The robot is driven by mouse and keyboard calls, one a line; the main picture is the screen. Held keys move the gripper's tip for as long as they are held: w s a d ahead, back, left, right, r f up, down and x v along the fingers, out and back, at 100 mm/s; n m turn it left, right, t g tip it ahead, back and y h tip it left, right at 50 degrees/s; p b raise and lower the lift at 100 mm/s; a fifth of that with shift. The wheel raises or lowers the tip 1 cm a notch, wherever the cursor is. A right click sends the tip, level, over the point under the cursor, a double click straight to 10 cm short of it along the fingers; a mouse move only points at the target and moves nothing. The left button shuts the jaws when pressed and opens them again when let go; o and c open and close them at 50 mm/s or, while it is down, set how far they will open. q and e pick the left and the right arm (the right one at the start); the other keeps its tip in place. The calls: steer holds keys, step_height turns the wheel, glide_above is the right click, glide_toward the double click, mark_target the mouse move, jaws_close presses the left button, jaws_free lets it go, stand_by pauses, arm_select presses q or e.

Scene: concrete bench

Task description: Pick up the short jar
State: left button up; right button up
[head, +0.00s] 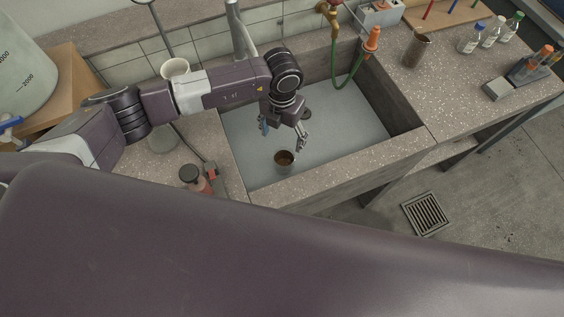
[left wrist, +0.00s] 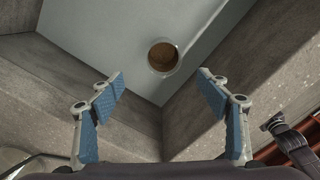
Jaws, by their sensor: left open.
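The short jar (head: 284,161) stands on the floor of the sink (head: 352,118), near its front wall. It is a small round vessel with brown inside. In the left wrist view the jar (left wrist: 163,57) shows beyond the fingertips, roughly centred between them, with a gap to both. My left gripper (head: 282,136) is open and empty, reaching down into the sink just behind and above the jar. Its two blue-padded fingers are spread wide in the left wrist view (left wrist: 160,92). My right gripper is not in view.
Sink walls (head: 375,158) rise around the jar. A green hose (head: 350,76) hangs into the sink's back. A red jar with a black lid (head: 190,176) stands left of the sink. A taller brown jar (head: 416,50) and several bottles stand on the right bench.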

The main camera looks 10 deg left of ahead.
arm_select(q)
step_height(320, 180, down, 5)
steer(key=b, duration=1.1)
glide_above(284, 159)
steer(key=s, duration=0.3)
steer(key=f, duration=0.9)
steer(key=shift+w+d+f, duration=0.1)
steer(key=shift+d, duration=0.25)
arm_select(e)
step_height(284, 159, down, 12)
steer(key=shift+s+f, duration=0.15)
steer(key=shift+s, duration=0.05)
arm_select(q)
steer(key=c, duration=1.4)
steer(key=shift+p, duration=0.3)
step_height(284, 159, up, 20)
steer(key=p, duration=1.3)
steer(key=shift+p, duration=0.35)
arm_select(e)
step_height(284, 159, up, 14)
